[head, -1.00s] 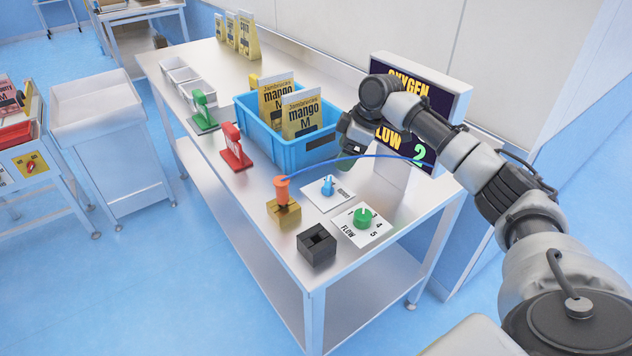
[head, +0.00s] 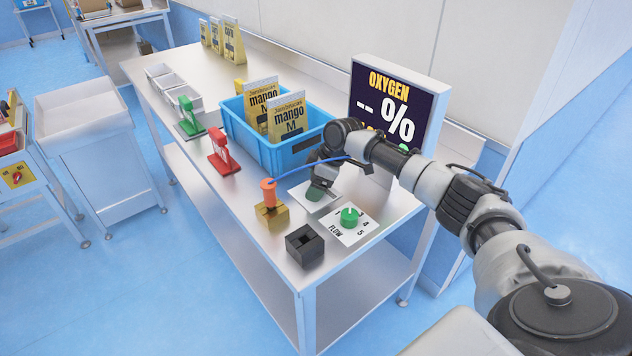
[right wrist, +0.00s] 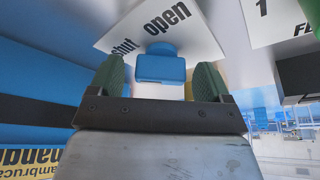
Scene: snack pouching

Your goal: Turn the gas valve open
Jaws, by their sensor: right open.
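The gas valve is a blue knob (right wrist: 161,66) on a white plate (right wrist: 165,28) marked "shut" and "open" in the right wrist view. My right gripper (right wrist: 158,76) is open, with a green finger on each side of the knob's near end. Gaps show between the knob and both fingers. In the head view my right gripper (head: 317,187) is low over the valve plate (head: 327,203) and hides the knob. My left gripper is not in view.
A green flow knob (head: 349,217) on its plate is right of the gripper. An orange plug (head: 268,190) with a blue hose stands on a brass block (head: 272,221). A black block (head: 304,246) is nearer. A blue crate (head: 300,155) and oxygen display (head: 395,75) stand behind.

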